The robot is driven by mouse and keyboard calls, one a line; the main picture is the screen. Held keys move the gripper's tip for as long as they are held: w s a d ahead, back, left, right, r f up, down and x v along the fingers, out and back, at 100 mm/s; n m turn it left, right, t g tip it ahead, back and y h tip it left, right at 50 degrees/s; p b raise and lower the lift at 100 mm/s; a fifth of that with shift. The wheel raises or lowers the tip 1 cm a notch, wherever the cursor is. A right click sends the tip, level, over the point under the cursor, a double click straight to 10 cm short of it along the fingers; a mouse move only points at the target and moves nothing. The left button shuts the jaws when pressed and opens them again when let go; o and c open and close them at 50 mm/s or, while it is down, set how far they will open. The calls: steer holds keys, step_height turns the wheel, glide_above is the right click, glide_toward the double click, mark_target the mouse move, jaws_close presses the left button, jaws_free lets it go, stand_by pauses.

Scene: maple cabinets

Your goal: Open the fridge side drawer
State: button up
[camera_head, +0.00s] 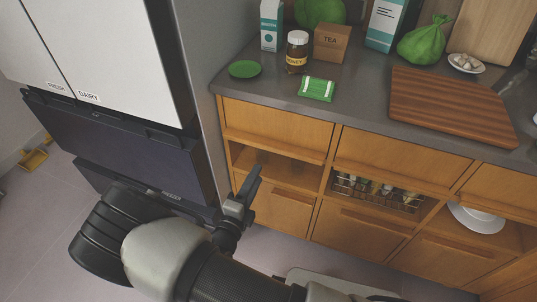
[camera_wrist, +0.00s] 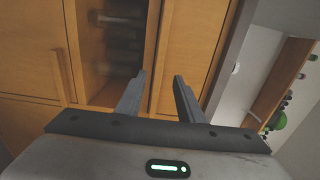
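The fridge stands at the left of the head view, with white upper doors (camera_head: 95,45) labelled "FRESH" and "DAIRY". Below them is a wide dark drawer front (camera_head: 120,142), with a second dark front (camera_head: 92,178) lower down, partly hidden by my arm. Whether either drawer is pulled out is hard to tell. My gripper (camera_head: 250,188) is right of the fridge, in front of the wooden cabinets, apart from the dark fronts. In the wrist view its two fingers (camera_wrist: 158,85) are spread with nothing between them, facing the cabinets. The fridge is not recognisable there.
Wooden cabinets (camera_head: 285,129) with open shelves run right of the fridge under a grey counter (camera_head: 352,112). A jar (camera_head: 297,52), a tea box (camera_head: 331,43), a green packet (camera_head: 316,89) and a cutting board (camera_head: 450,103) stand or lie on it.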

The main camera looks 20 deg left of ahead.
mark_target(270, 150)
steer(key=w, duration=0.3)
steer(key=w+b, duration=0.1)
steer(key=w, duration=0.3)
steer(key=w+d, duration=0.1)
steer(key=w, duration=0.3)
steer(key=shift+b, duration=0.3)
jaws_close()
